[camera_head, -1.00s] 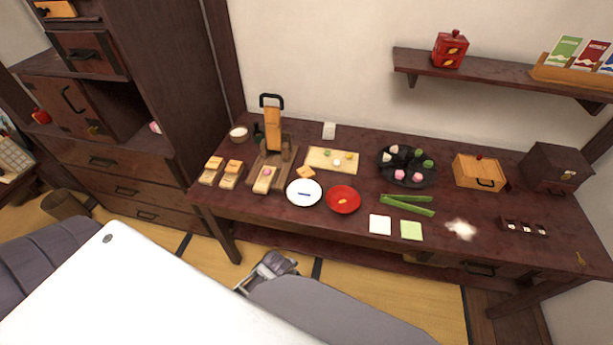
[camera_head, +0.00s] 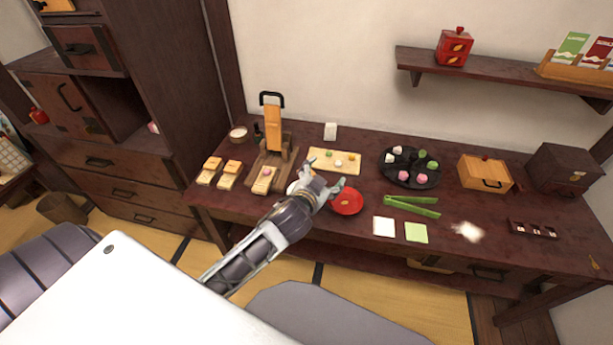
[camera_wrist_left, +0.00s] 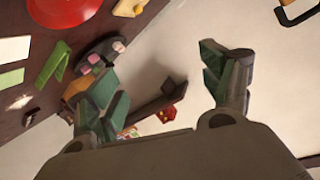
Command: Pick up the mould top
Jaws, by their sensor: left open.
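I cannot tell for certain which piece is the mould top. Two small wooden mould-like blocks with orange-tan upper parts, a left one (camera_head: 211,164) and a right one (camera_head: 232,166), stand at the table's left end. A pale wooden block with a pink sweet (camera_head: 265,174) lies right of them, before the wooden press (camera_head: 270,130). My left gripper (camera_head: 326,184) is open and empty above the table, over the white plate (camera_head: 292,187) and beside the red dish (camera_head: 347,202). Its spread fingers show in the left wrist view (camera_wrist_left: 165,88). It hides the small orange piece there.
A pale board (camera_head: 322,154) with small sweets lies behind the gripper. A black tray (camera_head: 408,182), green strips (camera_head: 412,212), a wooden box (camera_head: 484,174) and a dark box (camera_head: 562,168) stand to the right. The press's black handle (camera_head: 271,95) rises high at the left.

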